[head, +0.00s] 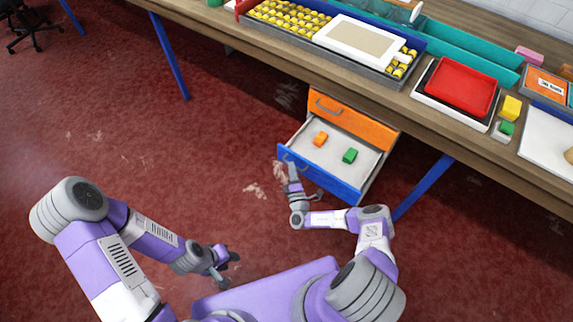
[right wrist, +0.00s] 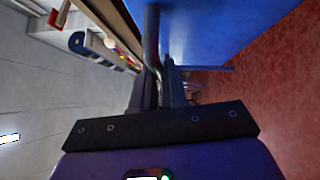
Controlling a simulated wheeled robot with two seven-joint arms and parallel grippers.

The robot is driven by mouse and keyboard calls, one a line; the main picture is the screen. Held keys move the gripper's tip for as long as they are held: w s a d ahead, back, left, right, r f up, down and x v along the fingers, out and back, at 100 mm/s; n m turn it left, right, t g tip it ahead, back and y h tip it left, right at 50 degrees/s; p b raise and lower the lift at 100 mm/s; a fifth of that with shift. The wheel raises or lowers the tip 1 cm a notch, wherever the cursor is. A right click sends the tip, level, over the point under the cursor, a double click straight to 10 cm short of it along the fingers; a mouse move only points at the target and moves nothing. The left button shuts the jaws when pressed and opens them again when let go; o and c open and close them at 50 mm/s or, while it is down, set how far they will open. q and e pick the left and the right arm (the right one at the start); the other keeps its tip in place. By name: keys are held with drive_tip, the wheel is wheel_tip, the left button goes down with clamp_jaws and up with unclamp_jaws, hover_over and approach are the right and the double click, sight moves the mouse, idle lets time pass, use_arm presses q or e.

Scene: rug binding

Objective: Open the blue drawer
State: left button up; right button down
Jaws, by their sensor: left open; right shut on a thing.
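The blue drawer (head: 338,182) is pulled out from the cabinet under the long table. Its light inside is exposed, with an orange block (head: 320,139) and a green block (head: 350,156) lying in it apart from each other. My right gripper (head: 290,168) is at the drawer's front face, shut on its handle; the handle itself is mostly hidden by the fingers. In the right wrist view the fingers (right wrist: 165,85) close around a dark bar beside the blue front (right wrist: 215,30). My left gripper (head: 226,265) is open and empty, low over the floor, away from the drawer.
An orange drawer (head: 352,121) with a grey handle is above the blue one and is closed. On the table (head: 390,103) stand a tray of yellow items (head: 285,17), a red tray (head: 463,86) and yellow and green blocks. Blue table legs (head: 423,188) flank the cabinet. The red floor ahead is open.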

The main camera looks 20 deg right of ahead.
drive_tip(key=shift+s+a+r, duration=0.1)
drive_tip(key=shift+s+a, duration=0.2)
drive_tip(key=c, duration=1.2)
unclamp_jaws()
drive_tip(key=shift+a, duration=0.1)
drive_tip(key=shift+o, duration=0.2)
drive_tip(key=s+a+f+p, duration=0.1)
drive_tip(key=s, duration=0.6)
drive_tip(key=shift+s+a+p, duration=0.15)
drive_tip(key=shift+s+p, duration=0.1)
drive_tip(key=shift+p, duration=0.1)
